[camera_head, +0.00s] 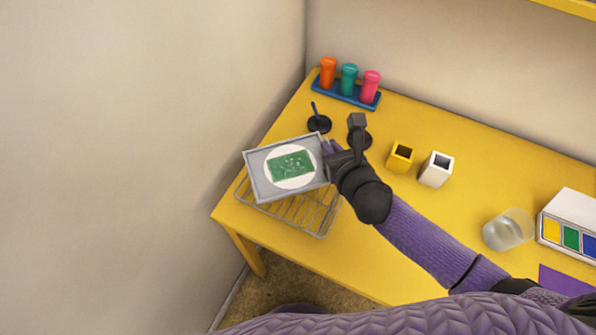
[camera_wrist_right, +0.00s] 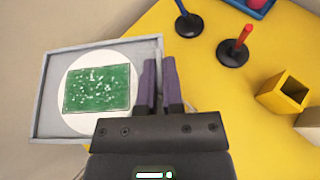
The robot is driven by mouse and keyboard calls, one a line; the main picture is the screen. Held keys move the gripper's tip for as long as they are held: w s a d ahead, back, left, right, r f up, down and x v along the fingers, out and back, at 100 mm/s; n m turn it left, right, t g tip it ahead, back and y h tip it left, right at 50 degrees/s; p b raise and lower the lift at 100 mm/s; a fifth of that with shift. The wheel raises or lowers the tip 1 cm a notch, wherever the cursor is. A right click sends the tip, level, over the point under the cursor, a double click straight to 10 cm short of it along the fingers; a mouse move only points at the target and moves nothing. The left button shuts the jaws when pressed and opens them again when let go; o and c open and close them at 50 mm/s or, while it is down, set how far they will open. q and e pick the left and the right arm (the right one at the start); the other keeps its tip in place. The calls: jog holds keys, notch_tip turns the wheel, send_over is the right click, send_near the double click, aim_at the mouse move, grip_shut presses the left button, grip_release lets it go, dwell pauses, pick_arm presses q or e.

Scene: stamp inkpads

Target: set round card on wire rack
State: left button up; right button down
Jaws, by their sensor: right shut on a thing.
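The round card (camera_head: 291,167) is white with a speckled green rectangle on it. It lies in a shallow grey tray (camera_head: 256,172). My right gripper (camera_head: 331,154) is shut on the tray's right wall. The wire rack (camera_head: 308,212) is at the left end of the table, partly hidden under the tray. The tray looks raised over the rack; whether it touches the rack is unclear. In the right wrist view the two fingers (camera_wrist_right: 160,86) straddle the tray's edge beside the card (camera_wrist_right: 98,89). My left gripper is not in view.
On the yellow table (camera_head: 400,240), a blue holder (camera_head: 345,95) carries orange, teal and pink tubes. Dark round-based stands (camera_head: 319,124), yellow (camera_head: 399,158) and white (camera_head: 436,170) cups, a clear glass (camera_head: 508,230) and a colour-pad box (camera_head: 570,225) stand around. The wall is close at left.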

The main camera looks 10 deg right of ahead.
notch_tip(320, 180, down, 9)
jog(key=b, duration=0.5)
jog(key=shift+s+f, duration=0.1)
jog(key=shift+f, duration=0.2)
jog(key=shift+r, duration=0.2)
jog(key=shift+f, duration=0.15)
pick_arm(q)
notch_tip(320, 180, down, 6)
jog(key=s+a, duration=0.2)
pick_arm(e)
jog(key=c, duration=0.8)
grip_release()
jog(key=shift+r, duration=0.25)
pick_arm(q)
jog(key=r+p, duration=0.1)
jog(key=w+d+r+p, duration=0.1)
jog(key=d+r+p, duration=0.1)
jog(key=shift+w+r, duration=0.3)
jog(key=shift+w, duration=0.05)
pick_arm(e)
jog(key=v, duration=1.1)
jog(key=shift+s+d+r, duration=0.1)
jog(key=shift+s+r, duration=0.05)
jog(key=shift+s, duration=0.25)
